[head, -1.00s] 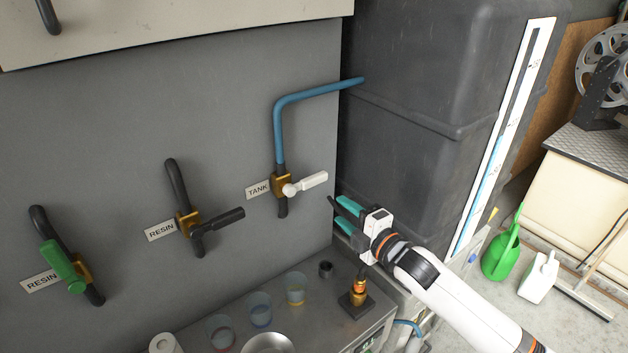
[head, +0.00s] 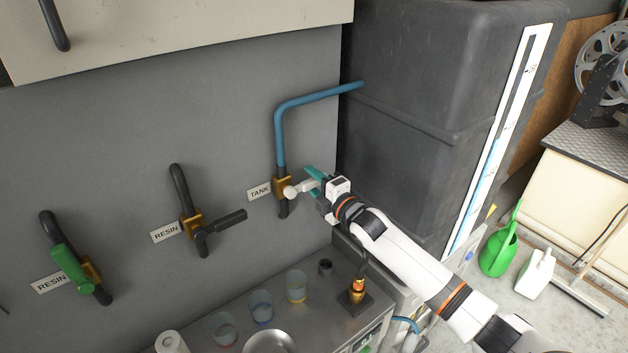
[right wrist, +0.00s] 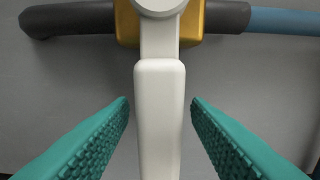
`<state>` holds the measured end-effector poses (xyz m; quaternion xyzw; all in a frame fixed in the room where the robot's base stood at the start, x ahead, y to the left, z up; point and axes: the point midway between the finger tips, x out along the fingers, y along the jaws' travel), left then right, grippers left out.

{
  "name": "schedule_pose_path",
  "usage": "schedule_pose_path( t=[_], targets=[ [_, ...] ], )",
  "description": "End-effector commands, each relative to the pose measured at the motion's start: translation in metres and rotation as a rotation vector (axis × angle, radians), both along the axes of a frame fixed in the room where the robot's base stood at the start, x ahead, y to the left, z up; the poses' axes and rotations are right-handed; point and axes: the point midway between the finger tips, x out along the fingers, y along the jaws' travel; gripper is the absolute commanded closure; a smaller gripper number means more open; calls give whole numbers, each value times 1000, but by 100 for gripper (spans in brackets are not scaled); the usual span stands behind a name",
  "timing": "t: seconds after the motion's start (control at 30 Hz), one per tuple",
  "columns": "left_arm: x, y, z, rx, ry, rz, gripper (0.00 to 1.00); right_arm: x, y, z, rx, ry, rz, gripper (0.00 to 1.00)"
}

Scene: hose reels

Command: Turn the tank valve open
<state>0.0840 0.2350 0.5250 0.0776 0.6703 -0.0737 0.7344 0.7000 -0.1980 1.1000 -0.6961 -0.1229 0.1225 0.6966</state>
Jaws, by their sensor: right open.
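The tank valve is a brass body (head: 281,187) on a blue pipe beside the TANK label (head: 259,191). Its white lever handle (head: 298,189) points right, across the pipe. In the right wrist view the white handle (right wrist: 159,115) runs between the teal fingers, with a gap on each side, and the brass body (right wrist: 127,25) is at the top. My right gripper (head: 314,181) is open around the handle; it also shows in the right wrist view (right wrist: 160,105). The handle's outer end is hidden by the gripper in the head view. My left gripper is not in view.
Two RESIN valves, one with a black handle (head: 222,221) and one with a green handle (head: 72,269), are to the left. Several cups (head: 296,286) and a brass fitting on a stand (head: 357,292) are on the bench below. The dark tank (head: 400,130) stands right of the wall.

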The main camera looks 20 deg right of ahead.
Motion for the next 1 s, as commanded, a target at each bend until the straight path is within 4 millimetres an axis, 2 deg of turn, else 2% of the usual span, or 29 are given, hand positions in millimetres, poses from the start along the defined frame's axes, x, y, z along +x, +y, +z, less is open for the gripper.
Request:
schedule_pose_path(
  t=[0.27,0.53,0.83,1.0],
  targets=[
    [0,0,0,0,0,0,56,1,0,-1,0,1,0,56],
    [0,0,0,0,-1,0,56,1,0,-1,0,1,0,100],
    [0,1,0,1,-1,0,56,1,2,0,-11,-3,0,100],
    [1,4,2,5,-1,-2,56,1,13,4,-55,-20,1,100]
  ],
)
